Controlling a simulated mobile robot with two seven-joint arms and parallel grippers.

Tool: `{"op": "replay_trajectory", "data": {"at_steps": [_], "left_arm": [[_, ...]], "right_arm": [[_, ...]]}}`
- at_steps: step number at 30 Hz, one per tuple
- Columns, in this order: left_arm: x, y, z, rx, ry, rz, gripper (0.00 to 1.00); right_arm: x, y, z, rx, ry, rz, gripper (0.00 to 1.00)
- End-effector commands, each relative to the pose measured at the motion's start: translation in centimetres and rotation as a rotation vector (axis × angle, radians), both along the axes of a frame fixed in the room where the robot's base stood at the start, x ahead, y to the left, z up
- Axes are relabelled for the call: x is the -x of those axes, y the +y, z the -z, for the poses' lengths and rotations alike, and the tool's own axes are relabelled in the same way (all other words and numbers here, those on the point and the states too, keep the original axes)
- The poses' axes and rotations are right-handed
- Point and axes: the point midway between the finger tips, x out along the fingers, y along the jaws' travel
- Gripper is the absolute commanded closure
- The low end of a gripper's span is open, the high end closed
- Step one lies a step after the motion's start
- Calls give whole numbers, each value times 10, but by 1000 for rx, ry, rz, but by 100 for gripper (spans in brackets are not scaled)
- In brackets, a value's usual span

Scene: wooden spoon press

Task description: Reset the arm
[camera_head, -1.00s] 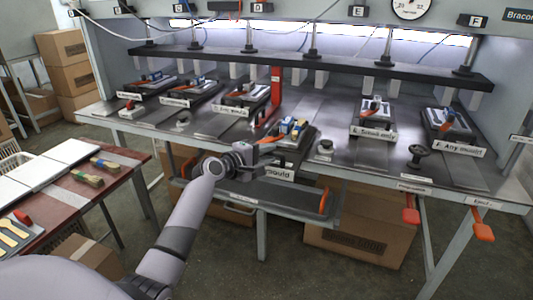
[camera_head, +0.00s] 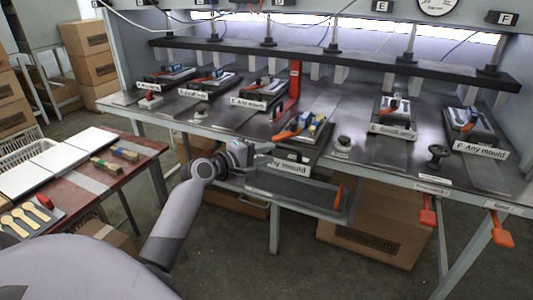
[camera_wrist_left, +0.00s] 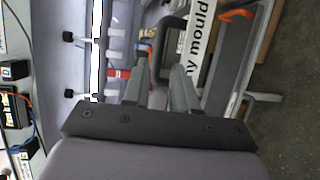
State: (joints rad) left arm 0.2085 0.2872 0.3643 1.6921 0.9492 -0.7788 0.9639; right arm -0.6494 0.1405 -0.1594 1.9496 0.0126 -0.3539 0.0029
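My left gripper (camera_head: 264,156) reaches in from the left in the head view, at the front edge of the press bench. In the left wrist view its two fingers (camera_wrist_left: 163,82) stand apart with nothing held between them. A mould (camera_head: 306,130) with an orange handle and blue and yellow parts sits just beyond and right of the gripper. Its white "Any mould" label (camera_head: 290,168) is close by the fingertips and partly hidden; it also shows in the wrist view (camera_wrist_left: 198,35). A dark bar lies near the fingertips there; contact cannot be told. My right gripper is out of view.
The press bench (camera_head: 345,172) holds several labelled moulds under a dark crossbar (camera_head: 335,62). A red post (camera_head: 294,85) stands mid-bench. Orange levers (camera_head: 427,210) hang at the front right. A red-brown table (camera_head: 90,185) with brushes and spoons is at left. Cardboard boxes (camera_head: 370,235) sit below.

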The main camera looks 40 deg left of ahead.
Motion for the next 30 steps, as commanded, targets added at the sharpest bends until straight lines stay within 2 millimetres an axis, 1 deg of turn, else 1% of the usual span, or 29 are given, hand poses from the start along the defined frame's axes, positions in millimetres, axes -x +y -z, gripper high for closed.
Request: {"op": "replay_trajectory", "data": {"at_steps": [11, 14, 17, 18, 20, 21, 23, 24, 26, 27, 29, 30], "left_arm": [[0, -1, 2, -5, 2, 0, 73], [5, -7, 17, -64, 25, 7, 73], [21, -23, 54, -218, 76, 31, 73], [30, -32, 73, -305, 101, 50, 73], [49, -47, 102, -453, 135, 89, 73], [63, -58, 121, -555, 155, 125, 73], [86, -75, 146, -706, 175, 182, 73], [102, -87, 161, -802, 185, 226, 73], [128, -105, 181, -941, 189, 296, 73], [145, -118, 192, -1031, 188, 347, 73], [171, -136, 206, -1156, 176, 421, 73], [188, -148, 213, -1230, 164, 470, 73]], "right_arm": [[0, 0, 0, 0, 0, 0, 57], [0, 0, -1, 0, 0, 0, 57], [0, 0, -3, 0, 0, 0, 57], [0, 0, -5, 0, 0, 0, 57], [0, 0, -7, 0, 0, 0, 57], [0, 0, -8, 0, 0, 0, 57], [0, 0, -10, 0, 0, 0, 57], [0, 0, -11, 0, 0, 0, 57], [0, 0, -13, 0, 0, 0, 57], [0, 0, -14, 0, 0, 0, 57], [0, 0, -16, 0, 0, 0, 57], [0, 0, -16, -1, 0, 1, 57]]}}
